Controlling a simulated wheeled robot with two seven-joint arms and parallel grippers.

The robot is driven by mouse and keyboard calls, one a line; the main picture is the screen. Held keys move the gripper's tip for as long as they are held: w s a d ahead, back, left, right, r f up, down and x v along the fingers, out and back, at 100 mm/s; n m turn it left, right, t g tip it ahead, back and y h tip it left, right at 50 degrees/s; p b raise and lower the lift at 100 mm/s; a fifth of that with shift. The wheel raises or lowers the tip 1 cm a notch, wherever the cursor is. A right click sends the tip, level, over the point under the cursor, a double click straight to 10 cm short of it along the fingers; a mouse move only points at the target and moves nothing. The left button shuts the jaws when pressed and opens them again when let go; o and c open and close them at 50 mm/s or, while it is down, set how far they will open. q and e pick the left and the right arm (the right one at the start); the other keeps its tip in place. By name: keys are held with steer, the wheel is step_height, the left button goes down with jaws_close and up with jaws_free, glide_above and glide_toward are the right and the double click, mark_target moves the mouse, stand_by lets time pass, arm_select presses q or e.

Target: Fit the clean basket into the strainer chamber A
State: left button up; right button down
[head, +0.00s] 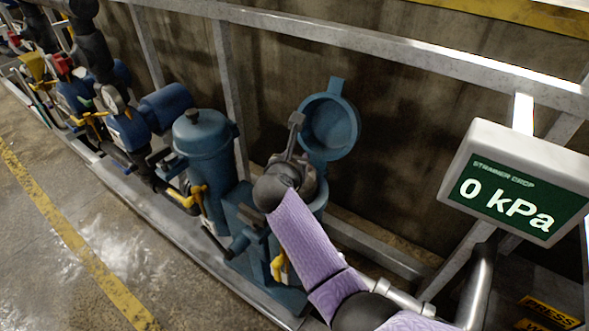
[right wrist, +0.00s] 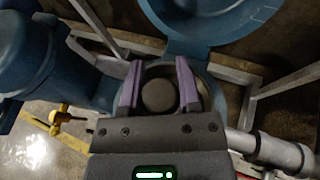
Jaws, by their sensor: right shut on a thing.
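The open strainer chamber (head: 320,197) is blue, with its round lid (head: 330,126) swung up behind it. No letter shows on it. My right gripper (head: 296,168) is over the chamber mouth, with its arm coming from the lower right. In the right wrist view its two purple fingers (right wrist: 159,82) are shut on a dark round knob (right wrist: 158,96), apparently the top of the basket. The basket's body is hidden under the gripper, so its depth in the chamber cannot be told. The lid also shows at the top of the wrist view (right wrist: 215,18). My left gripper is out of view.
A closed blue strainer chamber (head: 203,150) stands just left of the open one. Grey frame rails (head: 375,42) run behind. A display (head: 515,185) reading "0 kPa" stands at the right. Yellow-handled valves (head: 278,268) sit low in front. The floor at the left is clear.

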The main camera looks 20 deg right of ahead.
steer(key=shift+f, duration=0.85)
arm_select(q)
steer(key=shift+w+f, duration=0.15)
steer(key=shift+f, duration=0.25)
arm_select(e)
steer(key=shift+r, duration=0.1)
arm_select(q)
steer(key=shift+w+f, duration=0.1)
